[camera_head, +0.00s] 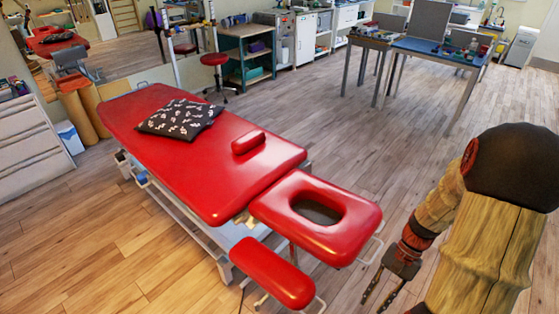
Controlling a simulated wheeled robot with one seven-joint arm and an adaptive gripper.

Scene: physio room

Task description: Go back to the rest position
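My arm, in a bamboo-like texture with a dark rounded joint, stands at the right of the head view and bends down toward the lower middle. My gripper (381,292) hangs at its end, pointing down, just right of the massage table's head end. Its two dark fingers are apart with nothing seen between them. The fingertips are close to the picture's lower edge.
The red massage table (222,163) with its face cradle (345,237) and armrest (272,275) fills the middle. A patterned pillow (180,119) lies on it. A blue-topped table (440,50) stands behind. Wooden floor (375,150) between them is clear.

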